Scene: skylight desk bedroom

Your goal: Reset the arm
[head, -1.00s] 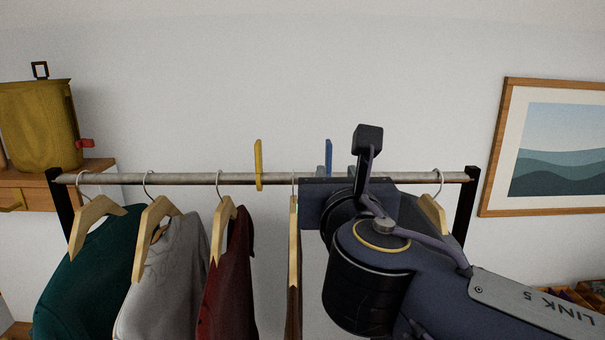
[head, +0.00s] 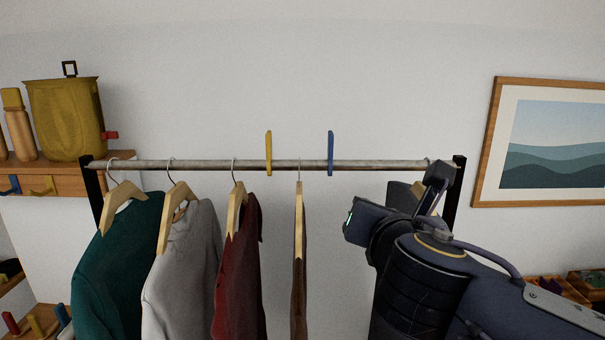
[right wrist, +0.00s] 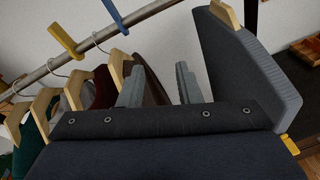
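My right arm (head: 425,275) comes in from the lower right in the head view, with its wrist in front of the rail's right part. My right gripper (right wrist: 158,88) shows in the right wrist view with its two grey fingers apart and nothing between them. A brown garment on a wooden hanger (head: 299,215) hangs from the rail (head: 380,165) between a yellow marker (head: 268,153) and a blue marker (head: 330,153). The gripper is to the right of this garment in the head view, apart from it. My left gripper is not in view.
Teal (head: 118,245), grey (head: 185,260) and dark red (head: 240,275) garments hang left of the yellow marker. Another grey garment (right wrist: 245,75) hangs at the right end, close to my right gripper. A shelf with a yellow container (head: 65,120) is at left; a framed picture (head: 555,145) is at right.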

